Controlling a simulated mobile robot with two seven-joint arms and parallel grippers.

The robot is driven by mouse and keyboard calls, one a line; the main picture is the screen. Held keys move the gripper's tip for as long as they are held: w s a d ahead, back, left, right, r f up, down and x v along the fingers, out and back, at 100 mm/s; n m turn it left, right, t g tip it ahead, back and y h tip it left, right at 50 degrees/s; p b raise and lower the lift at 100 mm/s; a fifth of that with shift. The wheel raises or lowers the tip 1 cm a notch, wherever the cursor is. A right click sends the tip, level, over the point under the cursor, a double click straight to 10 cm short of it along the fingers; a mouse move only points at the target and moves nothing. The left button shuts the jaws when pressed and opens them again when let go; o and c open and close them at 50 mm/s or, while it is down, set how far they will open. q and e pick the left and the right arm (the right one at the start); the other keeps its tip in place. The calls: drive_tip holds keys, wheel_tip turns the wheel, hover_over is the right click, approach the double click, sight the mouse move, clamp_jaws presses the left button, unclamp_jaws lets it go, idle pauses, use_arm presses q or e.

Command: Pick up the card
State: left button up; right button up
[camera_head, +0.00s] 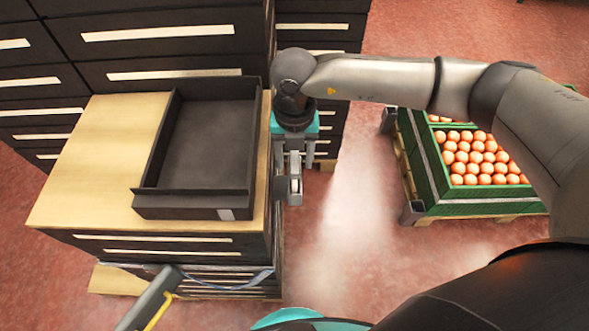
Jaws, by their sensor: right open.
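A small pale rectangle (226,214), which may be the card or a label, sits on the near end wall of a dark open tray (205,150). No other card can be made out. The tray rests on the wooden top (75,190) of a drawer stack and looks empty. My right gripper (287,192) points down just right of the tray, by the right edge of the wooden top. It is open, with nothing seen between its fingers. My left gripper is not in view.
Dark drawer cabinets (160,33) stand behind and left. A grey bar (150,300) with a yellow strip is at the lower left. Red floor lies open between stack and crate.

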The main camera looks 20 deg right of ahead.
drive_tip(key=shift+f, duration=0.1)
clamp_jaws()
idle(0.4)
